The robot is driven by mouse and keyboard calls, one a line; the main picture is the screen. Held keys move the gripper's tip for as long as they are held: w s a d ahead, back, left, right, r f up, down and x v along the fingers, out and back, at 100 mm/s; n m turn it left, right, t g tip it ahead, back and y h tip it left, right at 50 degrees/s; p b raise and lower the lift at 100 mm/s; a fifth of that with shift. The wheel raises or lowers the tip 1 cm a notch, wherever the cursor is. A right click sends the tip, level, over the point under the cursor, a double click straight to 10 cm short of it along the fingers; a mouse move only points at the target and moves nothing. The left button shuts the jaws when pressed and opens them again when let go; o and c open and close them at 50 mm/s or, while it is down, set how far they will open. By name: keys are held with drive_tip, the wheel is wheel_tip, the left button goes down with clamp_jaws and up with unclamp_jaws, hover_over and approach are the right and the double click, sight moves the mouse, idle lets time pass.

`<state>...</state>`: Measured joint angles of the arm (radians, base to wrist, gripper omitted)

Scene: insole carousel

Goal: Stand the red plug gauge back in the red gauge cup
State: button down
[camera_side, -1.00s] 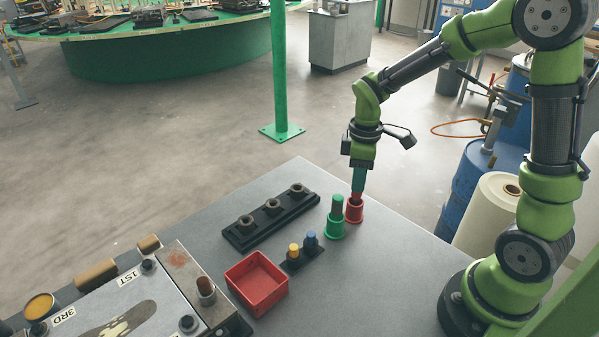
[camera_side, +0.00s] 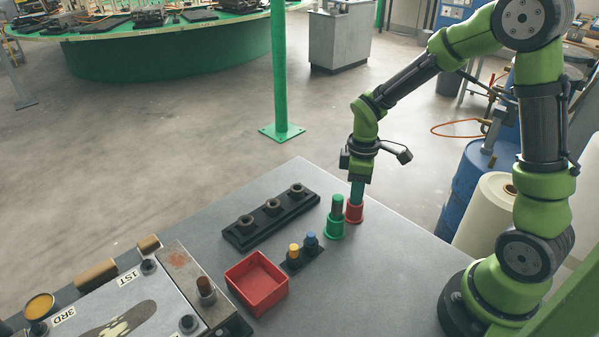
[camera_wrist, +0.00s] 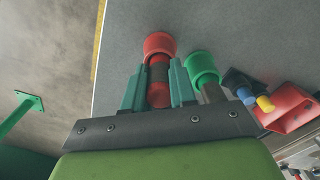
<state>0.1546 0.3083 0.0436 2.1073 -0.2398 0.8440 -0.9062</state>
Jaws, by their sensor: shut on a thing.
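The red gauge cup (camera_side: 355,213) stands on the grey table, just right of the green cup. My gripper (camera_side: 357,198) points straight down, with its green fingertips at the red cup's rim. In the wrist view my gripper (camera_wrist: 158,78) is shut on the red plug gauge (camera_wrist: 158,95), which has a dark band around its middle. The gauge lines up with the red cup (camera_wrist: 159,43) and its far end is in the cup's mouth. How deep it sits is hidden. In the side view the fingers hide the gauge.
The green cup (camera_side: 335,229) with a green gauge stands close on the left. A small black stand (camera_side: 303,259) holds yellow and blue pegs. A red tray (camera_side: 257,284), a black rack (camera_side: 271,220) and a metal fixture (camera_side: 130,305) lie further left. The front right of the table is clear.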

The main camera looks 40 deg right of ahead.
drive_tip(key=c, duration=0.8)
unclamp_jaws()
drive_tip(key=shift+r, duration=0.1)
wheel_tip(320, 180, up, 17)
drive_tip(key=shift+f, duration=0.15)
